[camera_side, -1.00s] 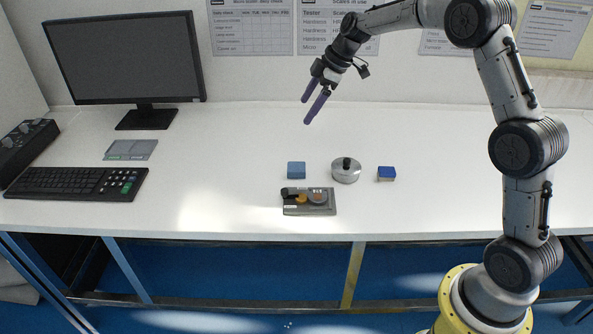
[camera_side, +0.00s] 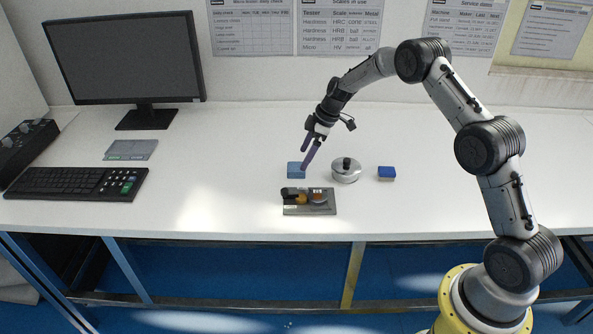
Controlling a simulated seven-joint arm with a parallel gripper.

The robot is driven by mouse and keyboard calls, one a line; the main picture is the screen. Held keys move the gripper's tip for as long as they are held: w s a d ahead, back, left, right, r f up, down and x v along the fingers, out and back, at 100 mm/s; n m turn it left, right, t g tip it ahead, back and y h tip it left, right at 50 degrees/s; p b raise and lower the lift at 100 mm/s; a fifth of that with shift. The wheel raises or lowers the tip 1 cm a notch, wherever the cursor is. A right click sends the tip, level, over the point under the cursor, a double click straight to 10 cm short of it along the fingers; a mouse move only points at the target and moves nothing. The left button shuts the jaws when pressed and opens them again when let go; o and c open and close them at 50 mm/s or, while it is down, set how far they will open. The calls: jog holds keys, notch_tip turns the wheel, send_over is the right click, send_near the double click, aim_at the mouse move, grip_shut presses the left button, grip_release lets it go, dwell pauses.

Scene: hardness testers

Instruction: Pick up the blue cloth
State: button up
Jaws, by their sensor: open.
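The blue cloth (camera_side: 294,170) is a small, flat, muted-blue square on the white table, left of a round metal pot-like piece. My gripper (camera_side: 304,160) points down at the cloth's right part, and its purple fingers cover some of it. The fingers are open, with nothing seen between them. I cannot tell whether the fingertips touch the cloth or hover just above it.
A grey tray (camera_side: 323,209) with small parts lies just in front of the cloth. The metal pot-like piece (camera_side: 345,171) and a darker blue block (camera_side: 386,173) stand to the right. A keyboard (camera_side: 70,184) and monitor (camera_side: 125,58) are at left.

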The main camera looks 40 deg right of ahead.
aim_at(297, 166)
jog(key=x, duration=0.5)
jog(key=shift+w+a, duration=0.1)
jog(key=shift+w, duration=0.05)
jog(key=c, duration=1.3)
jog(key=shift+c, duration=0.2)
jog(key=shift+r, duration=0.15)
